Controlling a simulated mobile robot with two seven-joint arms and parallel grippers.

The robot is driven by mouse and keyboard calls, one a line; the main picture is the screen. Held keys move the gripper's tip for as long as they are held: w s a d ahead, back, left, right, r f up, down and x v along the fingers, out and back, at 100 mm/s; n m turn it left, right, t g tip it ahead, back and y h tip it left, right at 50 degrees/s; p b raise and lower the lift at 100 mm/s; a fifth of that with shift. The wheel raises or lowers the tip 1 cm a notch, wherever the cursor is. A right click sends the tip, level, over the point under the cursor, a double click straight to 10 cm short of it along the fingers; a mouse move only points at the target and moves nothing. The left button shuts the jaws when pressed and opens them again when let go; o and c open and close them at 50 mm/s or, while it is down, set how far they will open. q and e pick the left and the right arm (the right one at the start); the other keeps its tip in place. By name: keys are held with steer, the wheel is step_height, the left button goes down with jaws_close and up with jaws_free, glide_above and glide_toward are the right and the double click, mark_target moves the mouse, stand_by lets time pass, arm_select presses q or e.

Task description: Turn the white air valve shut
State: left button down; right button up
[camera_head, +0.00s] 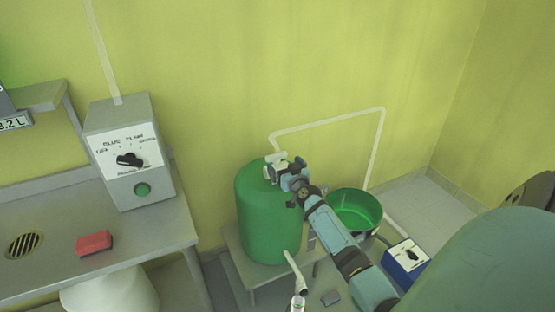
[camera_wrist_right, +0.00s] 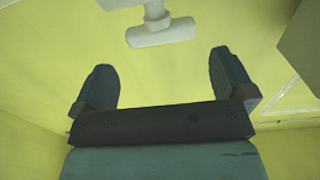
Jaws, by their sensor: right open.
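The white air valve (camera_head: 276,162) sits on top of the green tank (camera_head: 264,215), joined to a white pipe. In the right wrist view, its white T-shaped handle (camera_wrist_right: 160,31) shows at the top, beyond the fingertips and between them from side to side. My right gripper (camera_head: 291,166) is right beside the valve in the head view. In the wrist view the right gripper (camera_wrist_right: 168,75) has its two dark fingers wide apart with nothing between them. They look apart from the handle. My left gripper is not in view.
A grey control box (camera_head: 128,150) with a black knob stands on the left bench (camera_head: 60,212), near a red block (camera_head: 94,243). A green bowl (camera_head: 353,211) stands right of the tank. A blue box (camera_head: 405,262) is further right.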

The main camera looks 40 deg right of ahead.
mark_target(277, 157)
steer(key=b+x, duration=0.1)
steer(key=x, duration=0.5)
steer(key=shift+c, duration=0.5)
steer(key=c, duration=0.5)
